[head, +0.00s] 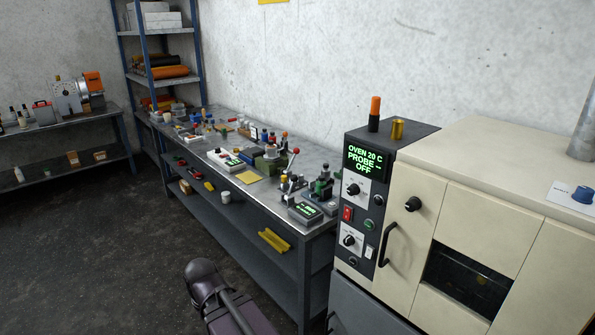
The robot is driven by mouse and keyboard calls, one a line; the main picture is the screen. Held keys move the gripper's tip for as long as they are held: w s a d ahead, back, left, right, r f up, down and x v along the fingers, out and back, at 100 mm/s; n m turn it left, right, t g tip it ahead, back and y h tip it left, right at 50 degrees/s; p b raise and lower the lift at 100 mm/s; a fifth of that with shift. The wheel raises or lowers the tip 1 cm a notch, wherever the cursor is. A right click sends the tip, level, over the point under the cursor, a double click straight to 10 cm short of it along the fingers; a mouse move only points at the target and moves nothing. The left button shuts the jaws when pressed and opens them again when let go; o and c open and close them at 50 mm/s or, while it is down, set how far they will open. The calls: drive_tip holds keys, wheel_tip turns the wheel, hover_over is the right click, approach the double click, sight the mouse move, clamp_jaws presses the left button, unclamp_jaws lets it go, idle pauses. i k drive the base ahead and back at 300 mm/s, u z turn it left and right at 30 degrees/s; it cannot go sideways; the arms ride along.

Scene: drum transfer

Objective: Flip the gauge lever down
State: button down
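On the long metal workbench (322,157) stands a small device with a raised lever (292,160) that ends in a red ball and tilts up to the right. I cannot tell for sure whether this lever is the gauge lever. Part of my own arm shows at the bottom, in front of the bench and well apart from the lever. My gripper is not in view.
A cream oven (487,160) stands right of the bench; its panel reads 20 C, probe off. Small tools crowd the benchtop around a yellow sheet (249,177). A blue-framed shelf (160,80) stands behind. The dark floor (95,250) at left is clear.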

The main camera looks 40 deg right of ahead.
sight(295, 177)
drive_tip(key=i, duration=1.5)
drive_tip(key=z, duration=1.55)
drive_tip(key=k, duration=0.65)
drive_tip(key=z, duration=0.2)
